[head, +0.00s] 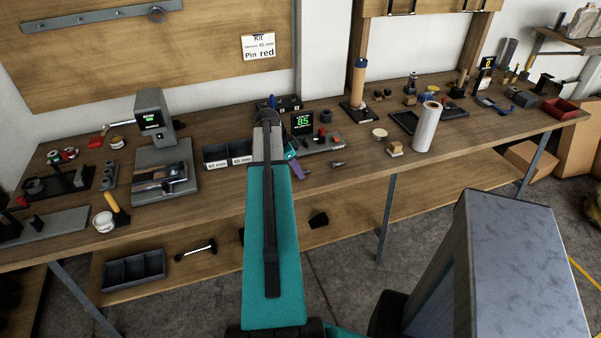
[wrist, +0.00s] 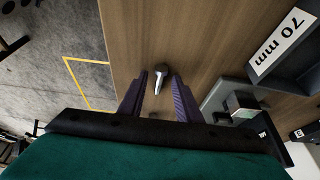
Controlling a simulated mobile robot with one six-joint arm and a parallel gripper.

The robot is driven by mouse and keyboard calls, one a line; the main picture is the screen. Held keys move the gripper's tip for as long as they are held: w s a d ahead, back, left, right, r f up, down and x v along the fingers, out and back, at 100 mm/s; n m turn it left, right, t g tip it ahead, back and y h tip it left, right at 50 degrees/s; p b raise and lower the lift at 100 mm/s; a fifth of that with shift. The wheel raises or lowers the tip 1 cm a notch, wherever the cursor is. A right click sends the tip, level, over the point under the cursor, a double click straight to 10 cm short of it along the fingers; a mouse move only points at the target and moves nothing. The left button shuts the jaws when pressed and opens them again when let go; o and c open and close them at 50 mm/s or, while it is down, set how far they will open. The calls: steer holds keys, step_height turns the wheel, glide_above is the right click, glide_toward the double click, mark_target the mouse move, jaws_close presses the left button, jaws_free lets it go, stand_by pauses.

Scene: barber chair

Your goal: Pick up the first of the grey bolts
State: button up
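A grey bolt (wrist: 160,76) lies on the wooden bench top in the wrist view, just ahead of my fingertips and roughly midway between them. My gripper (wrist: 159,88) has two purple fingers standing apart with nothing held between them. In the head view my gripper (head: 294,168) is over the bench, partly hidden behind my teal arm. A small grey bolt (head: 338,163) lies on the bench to its right. A small piece close to the fingertips in the head view is too small to make out.
Dark bins (head: 228,151) with size labels stand left of my gripper. A white roll (head: 426,127) stands farther right. The bench's front edge is close to my gripper.

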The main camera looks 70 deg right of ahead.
stand_by(0.3)
jaws_close()
steer(key=shift+r, duration=0.15)
steer(key=shift+r+b, duration=0.8)
steer(key=shift+r, duration=0.9)
steer(key=s+a+r+b, duration=0.1)
steer(key=s+a+b, duration=0.1)
steer(key=a, duration=1.3)
steer(key=shift+s+a+r+b, duration=0.2)
steer(key=shift+s+a+b, duration=0.15)
steer(key=shift+b, duration=0.55)
